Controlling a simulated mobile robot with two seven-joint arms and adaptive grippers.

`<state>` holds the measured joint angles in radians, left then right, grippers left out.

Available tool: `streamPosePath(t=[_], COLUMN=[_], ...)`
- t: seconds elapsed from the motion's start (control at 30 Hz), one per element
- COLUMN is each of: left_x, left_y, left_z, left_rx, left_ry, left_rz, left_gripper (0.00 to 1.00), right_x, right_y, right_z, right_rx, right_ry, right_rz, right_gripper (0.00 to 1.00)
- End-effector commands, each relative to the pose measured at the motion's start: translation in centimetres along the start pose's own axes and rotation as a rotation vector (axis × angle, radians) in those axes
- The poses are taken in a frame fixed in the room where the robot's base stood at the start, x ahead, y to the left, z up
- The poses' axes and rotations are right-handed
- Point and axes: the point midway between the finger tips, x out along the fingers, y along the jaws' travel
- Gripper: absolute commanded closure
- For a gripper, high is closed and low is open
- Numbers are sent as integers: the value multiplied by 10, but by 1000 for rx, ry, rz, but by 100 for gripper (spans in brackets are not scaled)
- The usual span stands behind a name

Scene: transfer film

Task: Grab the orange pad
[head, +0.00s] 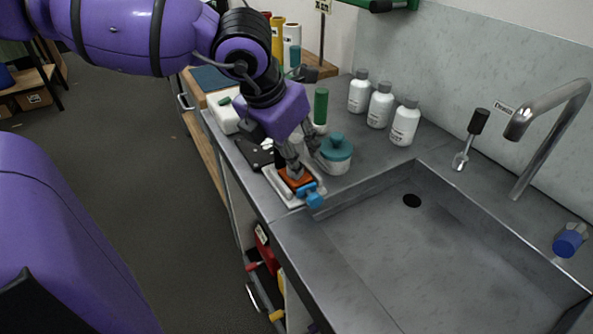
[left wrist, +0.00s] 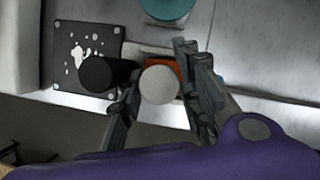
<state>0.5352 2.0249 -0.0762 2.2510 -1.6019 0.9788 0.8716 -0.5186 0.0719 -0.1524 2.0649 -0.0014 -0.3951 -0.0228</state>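The orange pad (head: 296,181) lies on a white tray (head: 276,182) on the grey counter, left of the sink. A pale cylindrical knob (left wrist: 160,85) stands over the pad, and its round end covers most of the orange (left wrist: 164,62) in the left wrist view. My left gripper (head: 302,160) points down just over the pad. Its fingers (left wrist: 160,75) are apart, one on each side of the knob; firm contact cannot be made out. My right gripper is in neither view.
A teal-lidded jar (head: 335,152) stands close to the right of my left gripper. A blue-knobbed part (head: 313,198) sits at the tray's front. A black plate (left wrist: 68,50) with a black cylinder (left wrist: 105,73) is beside it. White bottles (head: 380,105) stand behind the sink (head: 440,240).

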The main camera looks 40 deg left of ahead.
Motion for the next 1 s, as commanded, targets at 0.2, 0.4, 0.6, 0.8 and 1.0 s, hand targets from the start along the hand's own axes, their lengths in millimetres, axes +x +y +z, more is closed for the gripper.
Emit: streamPosePath(t=[0.2, 0.4, 0.6, 0.8, 1.0], left_x=[-2, -1, -2, -10, -40], left_y=[0, 0, 0, 0, -2], left_z=[1, 1, 1, 5, 15], left_rx=[0, 0, 0, -1, 3], left_ry=[-2, -1, -1, -3, -7], left_rz=[0, 0, 0, 0, 1], left_gripper=[77, 100, 100, 100, 100], right_x=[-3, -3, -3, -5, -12], right_y=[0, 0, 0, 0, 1], right_z=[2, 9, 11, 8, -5], right_rx=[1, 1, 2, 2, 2], right_ry=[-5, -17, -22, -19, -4], right_rz=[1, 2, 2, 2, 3], right_gripper=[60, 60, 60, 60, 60])
